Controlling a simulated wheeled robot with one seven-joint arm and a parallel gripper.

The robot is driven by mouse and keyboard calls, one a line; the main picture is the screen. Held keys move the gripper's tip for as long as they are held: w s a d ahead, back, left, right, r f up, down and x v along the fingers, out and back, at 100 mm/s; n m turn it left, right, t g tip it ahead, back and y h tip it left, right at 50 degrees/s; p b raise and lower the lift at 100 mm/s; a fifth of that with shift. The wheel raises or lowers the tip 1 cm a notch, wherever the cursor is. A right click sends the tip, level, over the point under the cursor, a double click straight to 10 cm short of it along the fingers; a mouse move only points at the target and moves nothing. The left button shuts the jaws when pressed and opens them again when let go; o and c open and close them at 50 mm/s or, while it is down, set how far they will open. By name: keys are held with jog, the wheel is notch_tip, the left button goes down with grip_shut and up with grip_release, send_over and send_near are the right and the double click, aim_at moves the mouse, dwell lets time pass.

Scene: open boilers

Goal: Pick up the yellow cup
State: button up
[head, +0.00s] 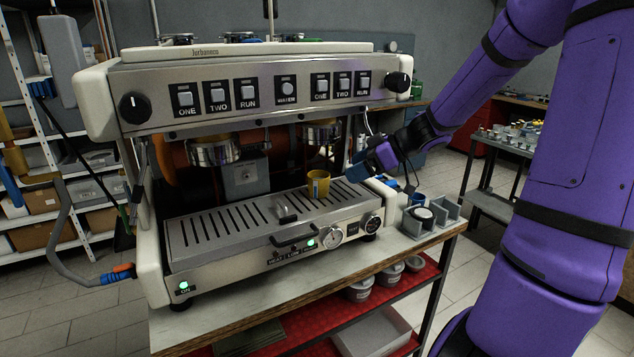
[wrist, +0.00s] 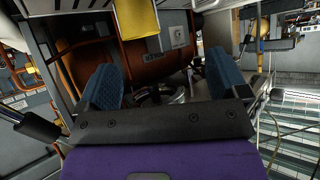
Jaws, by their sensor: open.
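The yellow cup (head: 318,184) stands upright on the slotted drip tray (head: 235,222) of the espresso machine, below the right group head. In the wrist view the yellow cup (wrist: 137,17) shows at the top edge, partly cut off. My gripper (head: 357,168) is just to the right of the cup in the head view, apart from it. In the wrist view my gripper (wrist: 163,80) has its two blue fingers spread wide with nothing between them.
The group head (head: 322,132) hangs above the cup. A small metal piece (head: 286,214) lies on the tray left of the cup. Grey holders (head: 432,213) stand on the counter to the right. The tray's left part is clear.

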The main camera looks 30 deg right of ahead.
aim_at(324, 172)
jog(key=shift+t, duration=0.6)
jog(key=w, duration=0.1)
jog(key=w+f, duration=0.1)
jog(key=w, duration=0.1)
jog(key=w+a+f, duration=0.1)
jog(key=shift+w+a+f, duration=0.1)
jog(key=shift+w, duration=0.2)
jog(key=shift+w+r+x, duration=0.15)
jog(key=shift+x, duration=1.2)
jog(key=shift+w+r+x, duration=0.1)
jog(key=shift+r+x, duration=0.05)
jog(key=shift+x, duration=1.2)
jog(key=c, duration=1.1)
jog(key=shift+r, duration=0.1)
